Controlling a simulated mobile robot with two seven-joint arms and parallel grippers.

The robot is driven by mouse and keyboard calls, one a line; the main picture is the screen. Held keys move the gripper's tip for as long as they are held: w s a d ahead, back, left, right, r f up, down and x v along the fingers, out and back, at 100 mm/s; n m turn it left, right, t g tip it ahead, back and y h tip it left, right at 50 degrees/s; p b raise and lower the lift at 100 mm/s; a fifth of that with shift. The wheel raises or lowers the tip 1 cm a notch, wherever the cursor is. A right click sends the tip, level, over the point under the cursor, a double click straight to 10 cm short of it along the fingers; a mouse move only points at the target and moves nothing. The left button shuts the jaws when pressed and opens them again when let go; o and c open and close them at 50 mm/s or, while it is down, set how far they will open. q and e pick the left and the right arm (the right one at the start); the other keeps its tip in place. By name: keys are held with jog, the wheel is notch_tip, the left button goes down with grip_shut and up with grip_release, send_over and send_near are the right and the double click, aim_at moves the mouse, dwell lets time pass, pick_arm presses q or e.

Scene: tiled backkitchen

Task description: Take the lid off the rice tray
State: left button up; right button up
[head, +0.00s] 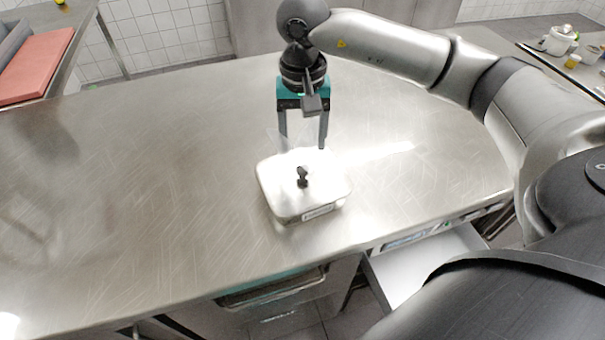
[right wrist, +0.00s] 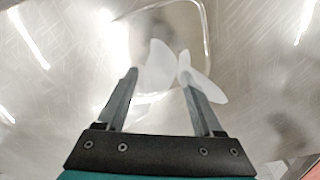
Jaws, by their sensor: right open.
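The rice tray (head: 293,212) stands on the steel table, a small rounded metal tray with a label on its front side. Its lid (head: 325,180) is on it, with a dark knob (head: 302,177) upright at the middle. My right gripper (head: 303,144) points down above the tray's back edge, open, its fingertips apart from the knob. In the right wrist view both fingers (right wrist: 159,80) are spread, with the lid's rounded edge (right wrist: 207,45) beyond them. Pale, see-through shapes (right wrist: 160,68) show near the fingertips; I cannot tell what they are. My left gripper is not in view.
The steel table (head: 130,190) is bare and clear to the left of the tray. An open drawer (head: 425,262) juts out below the front edge at right. A red board (head: 38,65) lies on another surface at far left. Pots (head: 558,40) stand at far right.

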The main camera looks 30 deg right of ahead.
aim_at(303, 168)
jog(key=shift+f, duration=1.05)
notch_tip(303, 168, down, 4)
jog(key=shift+s+a+r, duration=0.1)
jog(key=shift+a+r, duration=0.05)
jog(key=shift+f, duration=0.5)
jog(key=shift+c, duration=1.3)
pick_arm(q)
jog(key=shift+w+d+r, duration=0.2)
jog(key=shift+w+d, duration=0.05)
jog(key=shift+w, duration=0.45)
pick_arm(e)
grip_shut()
